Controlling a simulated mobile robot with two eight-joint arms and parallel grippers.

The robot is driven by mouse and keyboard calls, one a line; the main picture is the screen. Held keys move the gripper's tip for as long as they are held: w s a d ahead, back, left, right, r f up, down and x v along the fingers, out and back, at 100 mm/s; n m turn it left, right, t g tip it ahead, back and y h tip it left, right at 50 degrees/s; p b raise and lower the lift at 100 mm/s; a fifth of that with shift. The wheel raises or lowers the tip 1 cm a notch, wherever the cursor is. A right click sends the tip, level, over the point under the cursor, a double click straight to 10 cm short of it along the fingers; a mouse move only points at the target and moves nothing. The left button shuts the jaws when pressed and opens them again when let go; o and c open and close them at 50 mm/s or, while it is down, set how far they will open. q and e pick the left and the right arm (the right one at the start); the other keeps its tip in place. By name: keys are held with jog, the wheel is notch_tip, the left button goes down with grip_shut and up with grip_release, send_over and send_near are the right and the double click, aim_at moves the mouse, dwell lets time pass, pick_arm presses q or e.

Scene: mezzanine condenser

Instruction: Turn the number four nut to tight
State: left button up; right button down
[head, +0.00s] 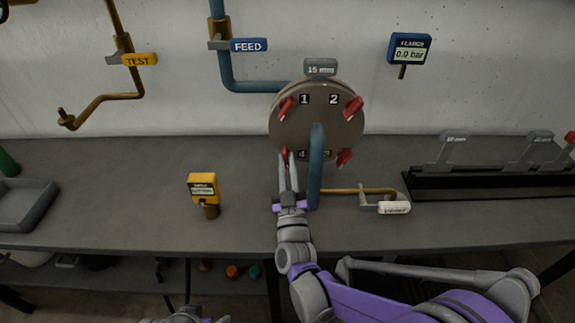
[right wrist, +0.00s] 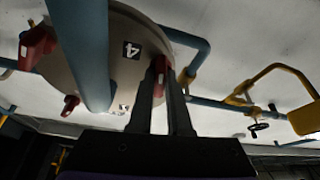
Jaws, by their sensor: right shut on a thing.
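A round grey-brown flange (head: 318,92) with a blue pipe (head: 316,150) in front of its middle carries red nuts by printed numbers. The number four nut (head: 284,152) is at its lower left, partly covered by my right gripper. My right gripper (head: 288,160) reaches up from below and is shut on it; in the right wrist view its two fingers (right wrist: 163,85) flank the red nut (right wrist: 158,64) beside the "4" label (right wrist: 132,50). The other nuts are number one (head: 286,107), number two (head: 353,109) and number three (head: 345,157).
A grey "15 mm" tag (head: 320,68) tops the flange. A yellow meter (head: 203,193) stands left on the bench; a brass pipe with a white-tagged valve (head: 394,207) runs right. A display (head: 410,49) reads 0.0 bar. A dark rack (head: 480,183) is at right. The bench's left middle (head: 120,190) is clear.

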jog(key=m+h, duration=0.1)
jog(key=m, duration=0.2)
jog(key=m+h, duration=0.2)
jog(key=m, duration=0.1)
jog(key=shift+a+m+h, duration=0.2)
jog(key=shift+m+h, duration=0.1)
jog(key=shift+m+g+h, duration=0.4)
jog(key=shift+m+h, duration=0.9)
jog(key=shift+m, duration=1.6)
jog(key=c, duration=0.9)
grip_release()
jog(key=shift+o, duration=0.2)
jog(key=v, duration=1.1)
jog(key=shift+a+r, duration=0.1)
jog(key=shift+r, duration=0.1)
